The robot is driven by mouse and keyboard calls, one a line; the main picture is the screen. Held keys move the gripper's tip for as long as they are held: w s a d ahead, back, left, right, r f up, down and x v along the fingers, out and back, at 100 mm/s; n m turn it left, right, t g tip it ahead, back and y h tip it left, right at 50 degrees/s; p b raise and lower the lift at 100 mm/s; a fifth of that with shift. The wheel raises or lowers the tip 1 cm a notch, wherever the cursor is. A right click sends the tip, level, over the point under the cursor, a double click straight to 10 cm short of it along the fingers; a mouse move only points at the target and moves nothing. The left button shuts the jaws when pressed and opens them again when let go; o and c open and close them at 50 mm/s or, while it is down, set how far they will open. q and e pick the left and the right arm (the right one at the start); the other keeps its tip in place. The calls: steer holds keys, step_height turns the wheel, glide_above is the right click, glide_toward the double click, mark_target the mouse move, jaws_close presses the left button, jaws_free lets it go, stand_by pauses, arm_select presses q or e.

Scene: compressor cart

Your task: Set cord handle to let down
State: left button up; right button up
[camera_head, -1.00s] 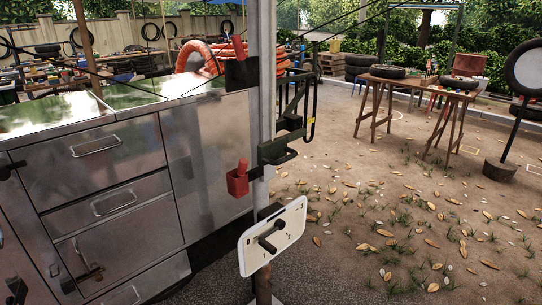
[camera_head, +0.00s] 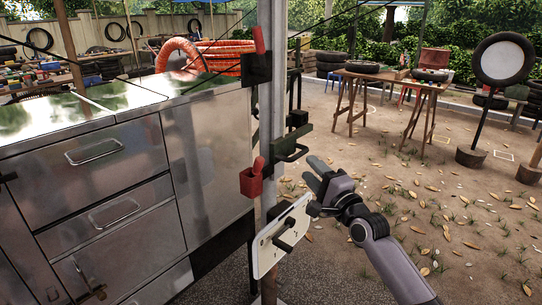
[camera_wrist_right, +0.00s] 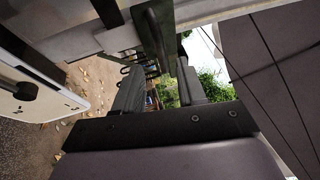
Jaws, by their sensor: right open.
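A white plate (camera_head: 278,236) is fixed to the grey post and carries a black lever handle (camera_head: 284,244), which I take to be the cord handle. My right gripper (camera_head: 312,172) is open and empty, just above and right of the plate, apart from the handle. In the right wrist view, its two fingers (camera_wrist_right: 160,88) are spread with nothing between them. The white plate (camera_wrist_right: 48,100) and part of the black handle (camera_wrist_right: 24,90) show at the left edge there. My left gripper is not in view.
The grey post (camera_head: 271,120) carries a red holder (camera_head: 250,183) and a dark green bracket (camera_head: 291,150) above the plate. A metal cabinet (camera_head: 205,150) stands left of the post. An orange hose coil (camera_head: 205,57) lies behind.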

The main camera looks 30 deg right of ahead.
mark_target(299, 155)
steer(key=shift+w+d+r, duration=0.1)
steer(key=shift+w+r, duration=0.15)
steer(key=shift+w, duration=0.3)
steer(key=shift+w+r, duration=0.2)
steer(key=shift+w, duration=1.3)
steer(key=shift+w+r, duration=0.2)
steer(key=shift+w, duration=1.25)
steer(key=shift+c, duration=0.3)
jaws_close()
